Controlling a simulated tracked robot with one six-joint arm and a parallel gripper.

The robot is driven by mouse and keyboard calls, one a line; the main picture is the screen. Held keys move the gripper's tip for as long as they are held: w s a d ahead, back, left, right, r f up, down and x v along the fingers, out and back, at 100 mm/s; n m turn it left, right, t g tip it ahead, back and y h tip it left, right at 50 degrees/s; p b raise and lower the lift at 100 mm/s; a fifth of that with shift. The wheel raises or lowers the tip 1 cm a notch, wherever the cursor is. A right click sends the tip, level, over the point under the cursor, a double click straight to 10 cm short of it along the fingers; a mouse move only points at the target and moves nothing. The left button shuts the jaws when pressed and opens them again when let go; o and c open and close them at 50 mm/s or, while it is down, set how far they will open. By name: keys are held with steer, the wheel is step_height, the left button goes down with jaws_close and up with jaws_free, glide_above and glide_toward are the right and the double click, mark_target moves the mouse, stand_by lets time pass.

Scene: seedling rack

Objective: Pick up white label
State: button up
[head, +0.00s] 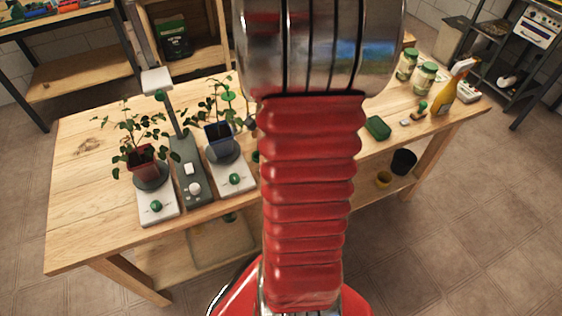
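No white label can be told for certain in the head view. A small white square piece (188,168) sits on the grey upright stand (191,200) between two potted plants, but it is too small to tell whether it is a label. A round white knob (194,188) is just below it. My red ribbed arm fills the middle of the view and hides the centre of the wooden table (90,220). My gripper is not in view.
A plant in a red pot (145,160) and one in a blue pot (219,136) stand on white bases at the left. A green block (377,127), jars (424,78) and a yellow spray bottle (443,103) are at the right. The table's front left is clear.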

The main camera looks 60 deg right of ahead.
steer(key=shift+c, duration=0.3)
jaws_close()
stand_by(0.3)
